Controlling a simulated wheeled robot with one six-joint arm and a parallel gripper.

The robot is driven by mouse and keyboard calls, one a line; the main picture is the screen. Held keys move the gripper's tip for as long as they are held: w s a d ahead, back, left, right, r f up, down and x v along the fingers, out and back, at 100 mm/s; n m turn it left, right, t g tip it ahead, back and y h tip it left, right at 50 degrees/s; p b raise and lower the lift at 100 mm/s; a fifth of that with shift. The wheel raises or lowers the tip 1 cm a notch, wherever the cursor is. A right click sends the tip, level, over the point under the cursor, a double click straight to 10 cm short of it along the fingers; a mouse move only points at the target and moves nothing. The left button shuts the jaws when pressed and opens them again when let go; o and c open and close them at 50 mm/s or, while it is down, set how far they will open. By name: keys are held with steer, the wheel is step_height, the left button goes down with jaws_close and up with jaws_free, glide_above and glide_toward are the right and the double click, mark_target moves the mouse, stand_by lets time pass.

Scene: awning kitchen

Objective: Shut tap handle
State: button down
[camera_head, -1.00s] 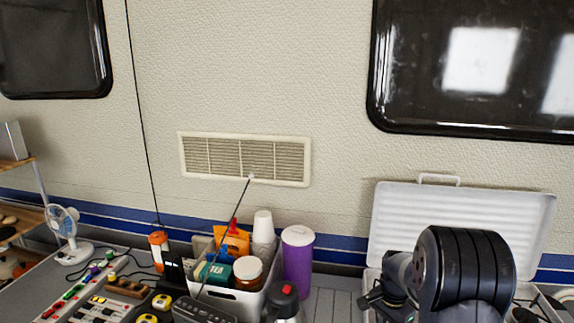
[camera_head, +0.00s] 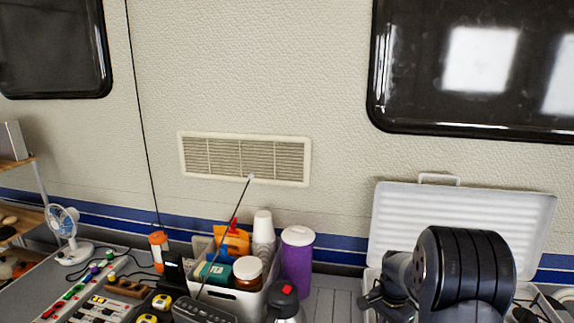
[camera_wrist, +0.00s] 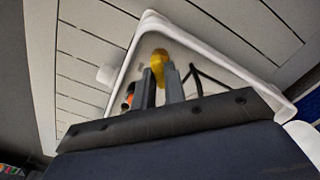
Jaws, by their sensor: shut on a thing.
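In the wrist view my gripper (camera_wrist: 162,80) points into a white-rimmed case (camera_wrist: 128,58), its two grey fingers close together. A yellow, rounded piece (camera_wrist: 172,58) sits at the fingertips, and the gripper is shut on it. It may be the tap handle, but too little of it shows to be sure. In the head view my arm stands in front of the open white case (camera_head: 404,224) at the lower right, hiding much of its inside. The gripper tips and any tap are hidden there.
Left of my arm stand a purple tumbler (camera_head: 297,263), a kettle (camera_head: 286,302) and a white caddy (camera_head: 236,302) holding jars and cups. A black hose-like shape (camera_wrist: 194,80) lies inside the case. A slatted surface (camera_wrist: 85,62) surrounds the case.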

steer(key=m, duration=0.4)
steer(key=shift+m, duration=2.5)
steer(key=c, duration=1)
jaws_free()
steer(key=shift+r, duration=0.1)
steer(key=shift+r+p, duration=2.15)
steer(key=shift+r, duration=1.3)
steer(key=shift+f, duration=0.15)
